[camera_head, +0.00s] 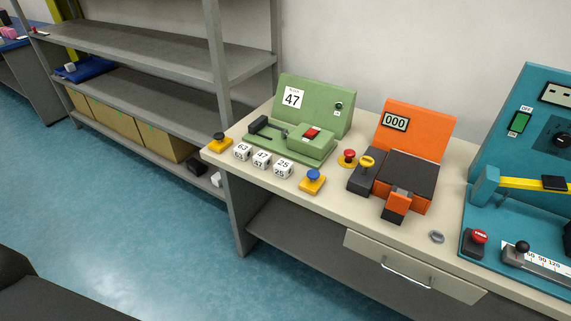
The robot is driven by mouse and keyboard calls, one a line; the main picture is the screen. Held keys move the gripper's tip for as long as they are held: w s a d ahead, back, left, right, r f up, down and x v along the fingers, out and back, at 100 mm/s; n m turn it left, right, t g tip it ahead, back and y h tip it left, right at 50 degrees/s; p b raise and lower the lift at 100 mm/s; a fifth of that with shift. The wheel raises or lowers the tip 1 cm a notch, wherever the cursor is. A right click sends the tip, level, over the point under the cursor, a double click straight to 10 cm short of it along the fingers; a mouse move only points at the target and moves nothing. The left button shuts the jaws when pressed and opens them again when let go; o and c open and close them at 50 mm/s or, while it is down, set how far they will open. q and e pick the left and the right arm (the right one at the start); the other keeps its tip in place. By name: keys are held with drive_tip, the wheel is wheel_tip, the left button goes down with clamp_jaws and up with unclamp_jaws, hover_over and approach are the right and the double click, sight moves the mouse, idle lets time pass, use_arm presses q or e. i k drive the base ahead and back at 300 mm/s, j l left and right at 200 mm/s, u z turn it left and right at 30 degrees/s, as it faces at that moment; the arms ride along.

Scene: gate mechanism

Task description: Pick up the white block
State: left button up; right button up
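Three white blocks stand in a row on the front of the beige bench (335,205). The left block (242,152) appears to read 63, the middle block (262,159) reads 47 and the right block (283,168) reads 25. Behind them is a green gate mechanism (330,104) with a white sign (292,97) showing 47, a red button (312,133) and a black lever (258,124). Neither of my grippers is in view.
A yellow-based black button (219,142) and a blue button (312,181) flank the blocks. An orange machine (416,125) and a teal machine (520,145) stand to the right. A grey shelf (160,50) is at left. The blue floor (120,210) in front is open.

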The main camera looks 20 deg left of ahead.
sight(283, 169)
drive_tip(key=i+j, duration=0.1)
drive_tip(key=j, duration=0.25)
drive_tip(key=i+j, duration=0.1)
drive_tip(key=j, duration=0.25)
drive_tip(key=i+j, duration=0.1)
drive_tip(key=j, duration=0.25)
drive_tip(key=i+j, duration=0.1)
drive_tip(key=j, duration=0.25)
